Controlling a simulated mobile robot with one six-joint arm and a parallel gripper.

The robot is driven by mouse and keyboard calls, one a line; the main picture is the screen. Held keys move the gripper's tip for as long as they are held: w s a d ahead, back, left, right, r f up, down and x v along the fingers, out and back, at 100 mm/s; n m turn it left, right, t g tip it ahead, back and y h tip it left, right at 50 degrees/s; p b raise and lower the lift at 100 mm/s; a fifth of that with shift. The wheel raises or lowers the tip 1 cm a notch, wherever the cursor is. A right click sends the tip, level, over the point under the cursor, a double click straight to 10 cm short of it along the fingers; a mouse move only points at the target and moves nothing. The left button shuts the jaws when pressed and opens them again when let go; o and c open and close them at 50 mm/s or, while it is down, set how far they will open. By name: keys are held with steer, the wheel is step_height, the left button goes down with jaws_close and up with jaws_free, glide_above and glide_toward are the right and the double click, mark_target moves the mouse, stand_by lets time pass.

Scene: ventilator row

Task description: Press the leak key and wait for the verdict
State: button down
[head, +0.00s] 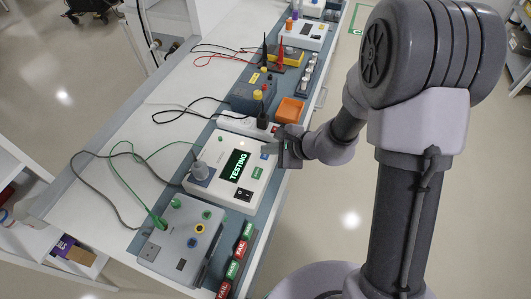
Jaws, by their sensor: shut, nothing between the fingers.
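A white tester (203,172) stands on the bench with a dark screen (237,164) that reads TESTING in bright letters. The key lettering is too small to read, so I cannot tell which is the leak key. My gripper (271,149) is shut and empty at the tester's upper right edge, close to the keys. Its tips are small here, and I cannot tell whether they touch a key. No verdict word shows on the screen.
A grey box (180,235) with coloured sockets stands in front of the tester, its green lead curving left. Red and green blocks (240,250) line the bench's right edge. The bench's left side carries loose cables.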

steer(key=shift+r, duration=0.15)
steer(key=shift+r+p, duration=0.4)
steer(key=shift+r, duration=0.2)
steer(key=shift+r, duration=0.1)
step_height(320, 180, up, 5)
steer(key=p, duration=0.3)
steer(key=shift+p, duration=0.3)
stand_by(0.4)
